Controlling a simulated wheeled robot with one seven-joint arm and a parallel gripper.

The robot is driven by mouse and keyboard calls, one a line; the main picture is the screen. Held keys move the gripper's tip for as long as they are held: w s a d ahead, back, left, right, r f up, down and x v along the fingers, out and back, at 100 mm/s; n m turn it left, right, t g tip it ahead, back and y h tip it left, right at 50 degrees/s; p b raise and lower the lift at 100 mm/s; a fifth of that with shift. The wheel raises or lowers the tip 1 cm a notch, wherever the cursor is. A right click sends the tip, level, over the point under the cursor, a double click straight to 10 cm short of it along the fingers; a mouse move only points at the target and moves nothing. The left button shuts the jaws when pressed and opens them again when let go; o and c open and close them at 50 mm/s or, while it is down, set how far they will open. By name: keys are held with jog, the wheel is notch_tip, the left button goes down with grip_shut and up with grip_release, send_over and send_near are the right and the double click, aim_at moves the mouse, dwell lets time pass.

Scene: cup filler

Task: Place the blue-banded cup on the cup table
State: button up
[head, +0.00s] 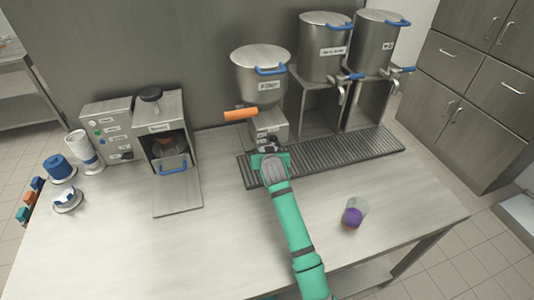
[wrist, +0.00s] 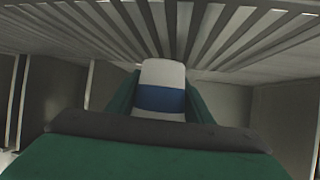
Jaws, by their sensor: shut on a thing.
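The blue-banded cup (wrist: 162,74) is white with a broad blue band. It sits between the green fingers of my gripper (wrist: 161,103) in the wrist view, held by them. In the head view my gripper (head: 268,150) is over the left part of the slatted grate, in front of the leftmost steel pot; my own arm and gripper largely hide the cup there. The wrist view shows the slats close by the cup; whether it touches them I cannot tell. No surface is clearly marked as the cup table; the large pale table (head: 120,245) fills the foreground.
The slatted grate (head: 350,150) runs along the pots. The leftmost pot (head: 262,80) has an orange handle (head: 241,114) below it. A clear cup with purple contents (head: 354,213) stands right of my arm. A steel machine (head: 168,140) and several cups stand left. The left-front tabletop is clear.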

jog(key=shift+s+f, duration=0.15)
jog(key=shift+f, duration=0.4)
